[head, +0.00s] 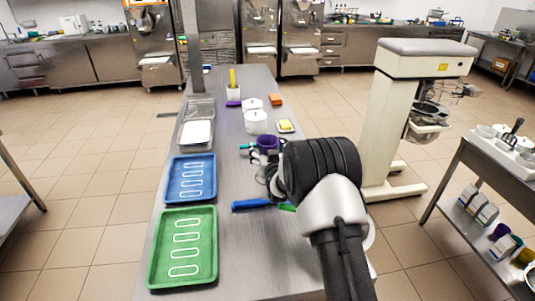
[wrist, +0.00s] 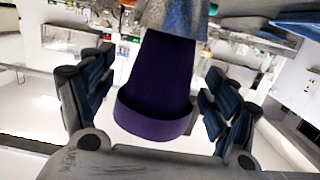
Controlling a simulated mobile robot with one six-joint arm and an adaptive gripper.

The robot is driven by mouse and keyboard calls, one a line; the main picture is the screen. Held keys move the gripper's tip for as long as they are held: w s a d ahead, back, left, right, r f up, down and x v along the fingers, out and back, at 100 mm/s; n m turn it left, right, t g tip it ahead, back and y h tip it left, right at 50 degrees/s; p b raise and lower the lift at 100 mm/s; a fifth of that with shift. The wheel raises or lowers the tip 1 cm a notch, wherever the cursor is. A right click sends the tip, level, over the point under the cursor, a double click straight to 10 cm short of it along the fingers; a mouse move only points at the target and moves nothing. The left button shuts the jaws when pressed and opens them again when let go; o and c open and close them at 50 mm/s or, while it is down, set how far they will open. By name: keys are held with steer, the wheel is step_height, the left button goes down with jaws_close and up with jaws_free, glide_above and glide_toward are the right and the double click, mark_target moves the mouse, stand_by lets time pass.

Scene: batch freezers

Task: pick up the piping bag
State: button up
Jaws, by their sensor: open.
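The piping bag, which I take to be the purple tapered thing with a wide cuff (wrist: 160,85), fills the middle of the wrist view. Its cuff is nearest to me, and a grey-blue thing shows at its far end. My gripper (wrist: 158,105) is open, with a finger to each side of it and visible gaps between. In the head view the purple thing (head: 267,143) shows just beyond my gripper (head: 266,166), over the steel table. My wrist hides part of the fingers there, and I cannot tell what supports the bag.
On the steel table (head: 240,262) are a green tray (head: 211,248), a blue tray (head: 209,180) and a blue-handled tool (head: 252,204). White pots (head: 256,122), a yellow sponge (head: 285,125) and an orange block (head: 276,99) stand farther back. A tall mixer (head: 385,130) stands right.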

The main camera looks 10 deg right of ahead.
steer(key=shift+w, duration=0.15)
steer(key=shift+c, duration=0.5)
steer(key=shift+r, duration=0.1)
steer(key=c, duration=1)
